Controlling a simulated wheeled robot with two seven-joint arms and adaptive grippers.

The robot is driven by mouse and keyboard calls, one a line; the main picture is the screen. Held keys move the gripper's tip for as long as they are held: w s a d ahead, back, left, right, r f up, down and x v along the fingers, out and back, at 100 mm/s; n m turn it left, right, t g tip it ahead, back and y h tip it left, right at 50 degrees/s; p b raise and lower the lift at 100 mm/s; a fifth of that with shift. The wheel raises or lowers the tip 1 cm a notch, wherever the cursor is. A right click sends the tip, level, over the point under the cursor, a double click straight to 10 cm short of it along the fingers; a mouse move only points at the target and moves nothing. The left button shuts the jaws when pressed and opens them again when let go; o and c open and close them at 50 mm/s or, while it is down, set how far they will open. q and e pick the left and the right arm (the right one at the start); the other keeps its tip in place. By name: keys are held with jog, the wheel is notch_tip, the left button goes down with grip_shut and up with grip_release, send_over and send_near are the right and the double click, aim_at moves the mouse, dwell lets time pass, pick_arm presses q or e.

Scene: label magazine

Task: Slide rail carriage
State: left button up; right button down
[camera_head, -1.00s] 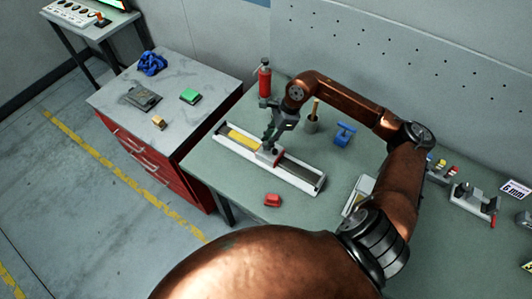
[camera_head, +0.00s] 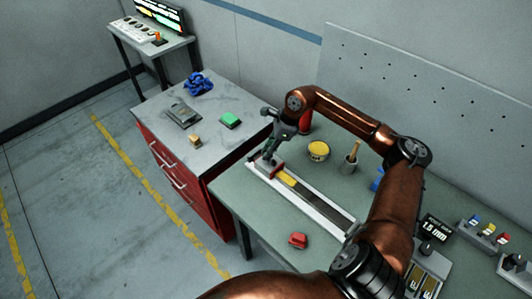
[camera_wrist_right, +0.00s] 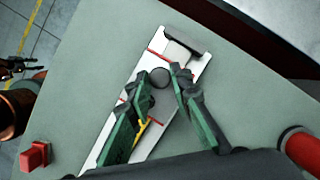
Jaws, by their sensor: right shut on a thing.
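The rail (camera_head: 330,204) is a long white-edged channel with a dark bed on the green-grey bench. The carriage (camera_head: 266,170), a pale block with red edges, sits at the rail's far-left end in the head view. A yellow strip on the bed shows just right of it. My right gripper (camera_head: 268,156) is over the carriage. In the right wrist view, its green-padded fingers (camera_wrist_right: 160,74) are on either side of the carriage's round dark knob (camera_wrist_right: 160,79). A dark claw-like part, perhaps my left gripper (camera_wrist_right: 16,69), shows at the left edge; its jaws are unclear.
A red block (camera_head: 298,240) lies in front of the rail. A red cabinet (camera_head: 180,183) stands left, across a gap.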

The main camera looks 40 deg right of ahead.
jog(key=c, duration=1.7)
grip_release()
jog(key=shift+c, duration=0.2)
jog(key=v, duration=1.2)
jog(key=shift+w, duration=0.1)
